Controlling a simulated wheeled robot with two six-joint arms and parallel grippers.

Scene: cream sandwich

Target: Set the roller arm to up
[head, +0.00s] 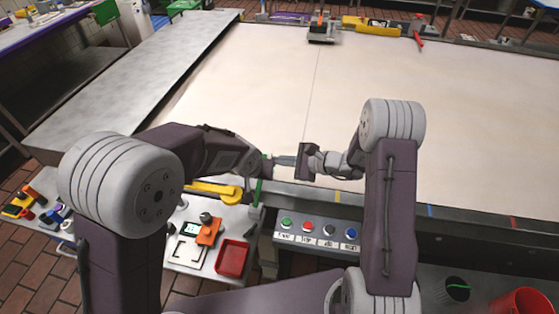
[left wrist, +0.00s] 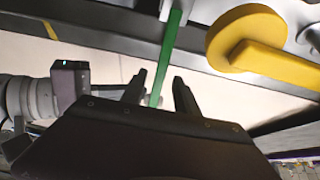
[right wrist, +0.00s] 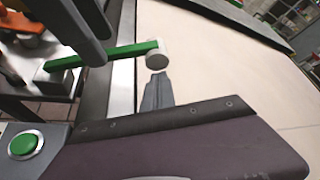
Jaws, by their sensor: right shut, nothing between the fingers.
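A green arm (head: 257,190) with a white roller-like end (right wrist: 158,56) sticks out beside the near edge of the pale belt; I take it to be the roller arm. It looks roughly level in the right wrist view (right wrist: 115,53). My left gripper (left wrist: 160,79) is open, and the green arm (left wrist: 170,50) shows between its fingers in the left wrist view; I cannot tell if they touch it. My right gripper (head: 277,160) is shut and empty. Its tips (right wrist: 157,74) are just short of the white end; contact cannot be told.
A yellow arm with a round end (left wrist: 245,40) sits beside the green one. A panel with several coloured buttons (head: 318,235) is at the front. A red tray (head: 232,258) and an orange tool (head: 208,232) lie on the left table.

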